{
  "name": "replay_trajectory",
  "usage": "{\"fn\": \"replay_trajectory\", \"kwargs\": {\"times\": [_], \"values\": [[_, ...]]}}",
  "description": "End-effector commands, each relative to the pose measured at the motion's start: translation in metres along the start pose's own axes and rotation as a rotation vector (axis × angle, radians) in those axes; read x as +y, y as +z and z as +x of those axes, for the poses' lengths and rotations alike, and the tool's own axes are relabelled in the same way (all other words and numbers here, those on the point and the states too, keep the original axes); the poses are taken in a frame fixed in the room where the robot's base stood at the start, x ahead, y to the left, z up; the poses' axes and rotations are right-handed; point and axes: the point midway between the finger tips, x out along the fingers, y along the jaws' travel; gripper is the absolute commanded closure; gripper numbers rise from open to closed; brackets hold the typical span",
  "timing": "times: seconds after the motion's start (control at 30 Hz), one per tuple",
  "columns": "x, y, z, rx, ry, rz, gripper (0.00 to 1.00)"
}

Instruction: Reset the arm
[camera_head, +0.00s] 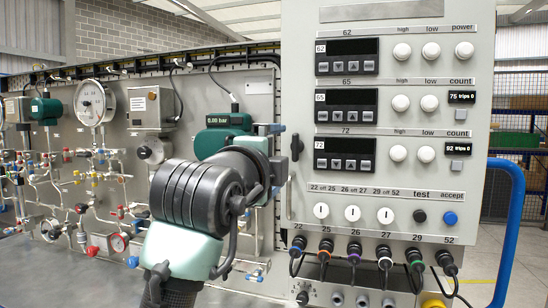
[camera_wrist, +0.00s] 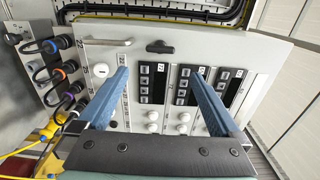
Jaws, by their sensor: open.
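My gripper (camera_wrist: 158,76) shows in the wrist view with its two blue fingers spread apart and nothing between them. Beyond the fingers is the grey control panel (camera_wrist: 185,50), seen turned sideways, with its dark displays and white knobs. In the head view my arm is folded in front of the gauge wall, just left of the control panel (camera_head: 395,25).
Cable plugs (camera_head: 385,257) hang along the panel's lower edge. A blue rail (camera_head: 516,230) stands at the right. Pipes, valves and a round dial gauge (camera_head: 93,103) cover the wall at the left. A green gauge (camera_head: 222,135) sits behind my arm.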

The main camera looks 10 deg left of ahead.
Motion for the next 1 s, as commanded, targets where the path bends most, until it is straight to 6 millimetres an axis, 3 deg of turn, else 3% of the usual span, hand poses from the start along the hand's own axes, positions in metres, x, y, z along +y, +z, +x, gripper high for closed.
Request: {"fn": "replay_trajectory", "kwargs": {"times": [0.13,0.27,0.37,0.5,0.7,0.8,0.9,1.0], "values": [[-0.003,-0.010,-0.002,0.011,-0.026,-0.040,0.00],[-0.017,-0.045,-0.017,0.059,-0.133,-0.229,0.00],[-0.033,-0.080,-0.043,0.127,-0.257,-0.468,0.00],[-0.053,-0.114,-0.096,0.252,-0.422,-0.829,0.00],[-0.068,-0.133,-0.177,0.450,-0.593,-1.249,0.00],[-0.071,-0.135,-0.206,0.527,-0.640,-1.376,0.00],[-0.074,-0.135,-0.224,0.576,-0.667,-1.447,0.00],[-0.074,-0.136,-0.229,0.593,-0.674,-1.470,0.00]]}}
